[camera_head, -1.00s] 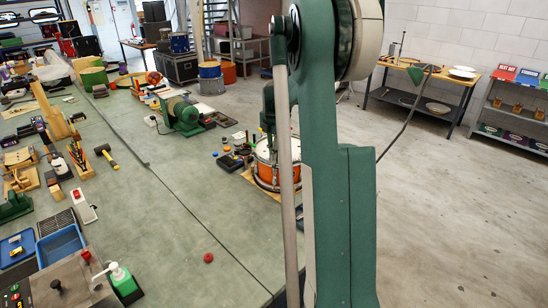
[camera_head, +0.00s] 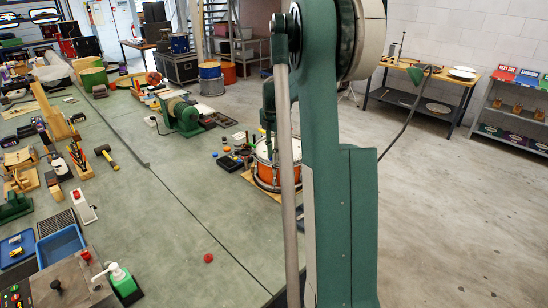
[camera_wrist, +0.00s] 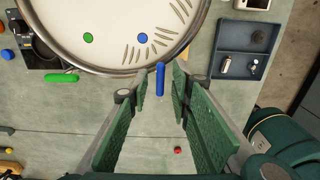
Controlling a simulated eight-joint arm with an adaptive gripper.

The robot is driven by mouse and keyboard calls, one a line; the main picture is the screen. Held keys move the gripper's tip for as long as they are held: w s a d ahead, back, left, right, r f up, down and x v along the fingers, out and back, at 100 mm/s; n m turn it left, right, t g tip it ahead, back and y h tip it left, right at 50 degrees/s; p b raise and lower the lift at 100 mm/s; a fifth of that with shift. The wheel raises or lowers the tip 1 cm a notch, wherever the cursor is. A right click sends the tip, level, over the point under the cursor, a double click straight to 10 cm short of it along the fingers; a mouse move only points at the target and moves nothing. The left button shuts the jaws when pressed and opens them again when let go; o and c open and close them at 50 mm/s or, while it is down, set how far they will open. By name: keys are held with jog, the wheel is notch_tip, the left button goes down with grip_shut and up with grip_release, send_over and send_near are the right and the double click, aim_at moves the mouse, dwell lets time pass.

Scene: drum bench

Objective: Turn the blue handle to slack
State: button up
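The blue handle (camera_wrist: 160,79) is a short bar at the drum's near rim in the wrist view, pointing straight up and down in the picture. My gripper (camera_wrist: 161,90) is open, with one green finger on each side of the handle and visible gaps. I cannot tell whether the fingertips are level with it. My arm partly hides the drum in the head view.
A green handle (camera_wrist: 61,78) lies along the rim to the left. A dark grey tray (camera_wrist: 247,50) with small parts is at the right. A red button-like piece (camera_wrist: 178,150) lies on the bench. A black device (camera_wrist: 38,45) is at the upper left.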

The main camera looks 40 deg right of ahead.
notch_tip(320, 180, up, 11)
jog(key=shift+f, duration=0.2)
dwell(0.3)
jog(key=shift+a, duration=0.1)
dwell(0.5)
jog(key=s+a+r+m+t+h, duration=0.1)
jog(key=s+a+r+m+t, duration=0.2)
jog(key=a, duration=1.2)
jog(key=s+a+r+m, duration=0.4)
jog(key=s+a+m, duration=0.15)
jog(key=a, duration=0.95)
jog(key=s+a+f+m+t, duration=0.1)
jog(key=s+a+f+m, duration=0.2)
jog(key=s+a, duration=0.3)
jog(key=s+a+f+m+t, duration=0.1)
jog(key=s+a+f+m, duration=0.2)
jog(key=s+a, duration=0.3)
jog(key=s+a+f+m+t+y, duration=0.1)
jog(key=s+a+f+m+t, duration=0.1)
jog(key=s+a, duration=0.5)
jog(key=shift+a+f+m, duration=0.55)
jog(key=shift+a+m, duration=0.2)
jog(key=shift+a, duration=0.05)
